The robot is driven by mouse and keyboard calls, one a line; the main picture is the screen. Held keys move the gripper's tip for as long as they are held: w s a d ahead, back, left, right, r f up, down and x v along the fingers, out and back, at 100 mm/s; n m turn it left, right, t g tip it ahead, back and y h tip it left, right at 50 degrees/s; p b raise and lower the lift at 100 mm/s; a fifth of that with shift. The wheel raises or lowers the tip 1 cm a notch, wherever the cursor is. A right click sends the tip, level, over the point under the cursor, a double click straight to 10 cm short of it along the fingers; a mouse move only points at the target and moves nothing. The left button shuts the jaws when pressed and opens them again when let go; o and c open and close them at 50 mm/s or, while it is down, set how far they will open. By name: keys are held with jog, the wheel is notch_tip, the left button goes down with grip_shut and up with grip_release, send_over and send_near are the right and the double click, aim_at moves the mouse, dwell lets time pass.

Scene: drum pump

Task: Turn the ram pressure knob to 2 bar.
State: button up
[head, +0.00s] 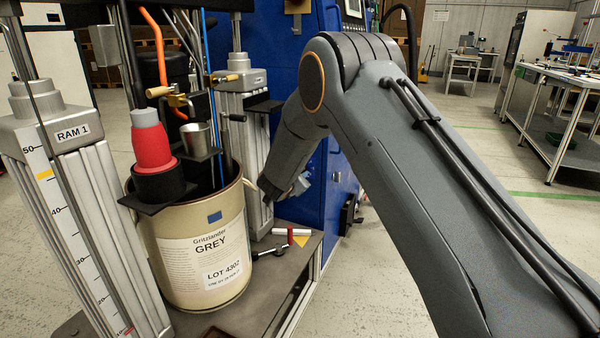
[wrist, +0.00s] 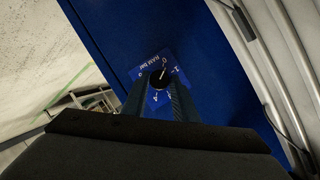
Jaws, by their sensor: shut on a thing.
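The ram pressure knob (wrist: 157,80) is a small black round knob on a blue panel in the wrist view. A blue scale plate (wrist: 148,108) with white marks and lettering surrounds it. A pale pointer line on the knob points up and slightly right in the picture; I cannot tell the exact value it points to. The two fingers of my gripper (wrist: 158,91) reach up from below, one on each side of the knob, shut on it.
The blue cabinet (head: 343,215) stands behind my arm. A cream drum (head: 190,308) labelled GREY stands to the left between two ram columns, with a red and grey part (head: 150,145) above it. A red-and-white item (head: 291,231) lies on the platform.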

jog(key=shift+s+d+f+m+t+y+b, duration=0.15)
jog(key=shift+m+t+y+b, duration=0.45)
jog(key=shift+m+b, duration=1.35)
jog(key=shift+w+d+f+m+t+y+b, duration=0.1)
jog(key=shift+f+m+t+y+b, duration=0.15)
jog(key=shift+m+t+b, duration=1.2)
jog(key=shift+s+d+f+m+t+y+b, duration=0.1)
jog(key=shift+f+m+t+y+b, duration=0.25)
jog(key=shift+m+b, duration=2)
jog(key=shift+r+m+p, duration=0.15)
jog(key=shift+m+p, duration=0.35)
jog(key=shift+m, duration=0.15)
jog(key=o, duration=1.1)
jog(key=shift+c, duration=0.2)
jog(key=shift+r, duration=0.1)
